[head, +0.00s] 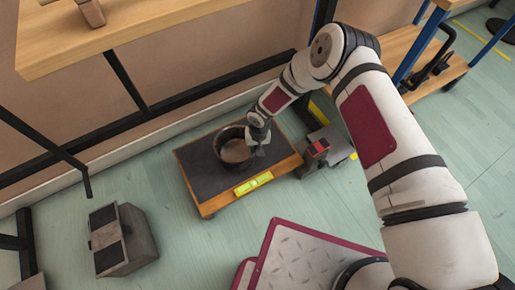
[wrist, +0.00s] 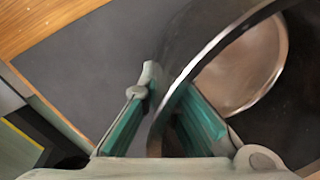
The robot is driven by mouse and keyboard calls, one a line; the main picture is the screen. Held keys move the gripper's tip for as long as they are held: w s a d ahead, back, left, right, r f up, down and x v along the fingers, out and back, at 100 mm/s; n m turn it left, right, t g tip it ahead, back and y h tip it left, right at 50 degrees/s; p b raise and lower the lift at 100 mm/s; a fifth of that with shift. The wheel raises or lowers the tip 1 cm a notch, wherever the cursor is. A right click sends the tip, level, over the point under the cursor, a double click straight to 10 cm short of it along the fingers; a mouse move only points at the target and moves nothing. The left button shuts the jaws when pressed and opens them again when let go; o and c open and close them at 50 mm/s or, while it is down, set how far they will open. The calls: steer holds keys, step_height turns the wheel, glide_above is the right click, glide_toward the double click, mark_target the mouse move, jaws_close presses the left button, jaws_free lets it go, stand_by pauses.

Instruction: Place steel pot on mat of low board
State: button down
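The steel pot (head: 234,154) is round, open-topped and dark-walled. It stands upright on the dark mat (head: 200,165) of the low wooden board (head: 222,199), towards the board's back right. My gripper (head: 258,143) is at the pot's right rim. In the wrist view the pot's rim (wrist: 222,40) passes between the two teal-padded fingers of my gripper (wrist: 168,100). The fingers are apart, with a gap showing between the left finger and the pot wall. The right finger is at the inside of the pot and partly hidden by the rim.
A yellow-green level-like label (head: 254,183) is on the board's front edge. A grey box-like block (head: 122,240) stands on the floor at left, and a grey-and-red device (head: 322,150) right of the board. A wooden shelf (head: 150,27) overhangs at upper left.

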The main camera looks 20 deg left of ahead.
steer(key=shift+a+f, duration=0.1)
steer(key=shift+f, duration=0.2)
steer(key=shift+f, duration=0.15)
steer(key=c, duration=1.8)
jaws_free()
step_height(320, 180, up, 8)
steer(key=p, duration=0.3)
steer(key=shift+d+f+p, duration=0.15)
steer(key=shift+d+p, duration=0.2)
steer(key=shift+p, duration=0.05)
steer(key=shift+w, duration=0.1)
